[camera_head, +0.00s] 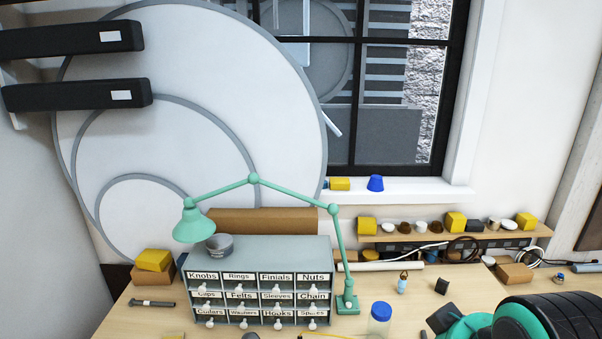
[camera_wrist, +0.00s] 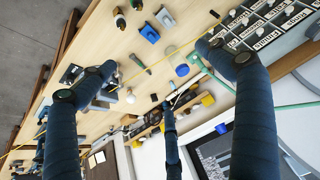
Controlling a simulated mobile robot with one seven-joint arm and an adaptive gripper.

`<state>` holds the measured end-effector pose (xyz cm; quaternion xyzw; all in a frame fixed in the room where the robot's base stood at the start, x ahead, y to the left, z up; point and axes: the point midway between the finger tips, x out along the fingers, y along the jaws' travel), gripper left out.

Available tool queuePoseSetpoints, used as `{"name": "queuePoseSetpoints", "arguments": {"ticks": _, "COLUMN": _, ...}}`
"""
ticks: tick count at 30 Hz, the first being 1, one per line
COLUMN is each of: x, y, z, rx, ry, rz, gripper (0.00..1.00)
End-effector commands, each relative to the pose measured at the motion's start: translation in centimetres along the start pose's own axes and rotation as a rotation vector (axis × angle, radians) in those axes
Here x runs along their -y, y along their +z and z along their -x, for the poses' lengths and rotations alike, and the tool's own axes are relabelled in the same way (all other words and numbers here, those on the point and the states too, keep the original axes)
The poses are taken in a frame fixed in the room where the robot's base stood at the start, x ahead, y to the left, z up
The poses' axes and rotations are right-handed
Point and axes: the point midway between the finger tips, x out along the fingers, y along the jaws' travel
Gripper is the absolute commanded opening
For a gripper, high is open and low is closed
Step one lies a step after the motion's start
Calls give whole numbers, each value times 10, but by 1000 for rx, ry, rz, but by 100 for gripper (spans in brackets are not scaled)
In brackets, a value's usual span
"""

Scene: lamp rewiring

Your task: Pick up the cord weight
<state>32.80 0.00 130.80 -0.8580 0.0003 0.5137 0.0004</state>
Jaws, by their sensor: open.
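No item is labelled as the cord weight. A small pale blue piece with a brass-coloured loop on top (camera_head: 402,283) may be it. It stands on the wooden bench, behind and right of a blue-lidded jar. In the wrist view a small pale spot (camera_wrist: 172,86) past the jar's lid may be the same piece, but it is too small to be sure. My gripper (camera_wrist: 155,78) is open and empty, its dark fingers spread wide over the bench view. No finger touches the piece. In the head view my dark arm end fills the lower right corner, and its fingertips cannot be made out.
The blue-lidded jar (camera_head: 380,318) and a black block (camera_head: 441,286) stand close to the pale blue piece. A labelled drawer cabinet (camera_head: 258,250) and a green lamp (camera_head: 341,260) stand to the left. A low shelf (camera_head: 440,238) with small parts runs behind.

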Motion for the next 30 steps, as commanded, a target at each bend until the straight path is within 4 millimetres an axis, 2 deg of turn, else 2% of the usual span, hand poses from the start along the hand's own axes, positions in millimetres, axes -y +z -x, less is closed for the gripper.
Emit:
{"name": "queuePoseSetpoints", "arguments": {"ticks": 1, "x": 0, "y": 0, "z": 0, "rx": 0, "ry": 0, "rz": 0, "gripper": 74}}
{"name": "queuePoseSetpoints", "arguments": {"ticks": 7, "x": 0, "y": 0, "z": 0, "rx": 0, "ry": 0, "rz": 1, "gripper": 34}}
{"name": "queuePoseSetpoints", "arguments": {"ticks": 20, "x": 1, "y": -4, "z": -1, "rx": 5, "ry": -2, "rz": -3, "gripper": 34}}
{"name": "queuePoseSetpoints", "arguments": {"ticks": 26, "x": 8, "y": -23, "z": -8, "rx": 36, "ry": -10, "rz": -24, "gripper": 34}}
{"name": "queuePoseSetpoints", "arguments": {"ticks": 30, "x": 17, "y": -46, "z": -18, "rx": 72, "ry": -18, "rz": -51, "gripper": 34}}
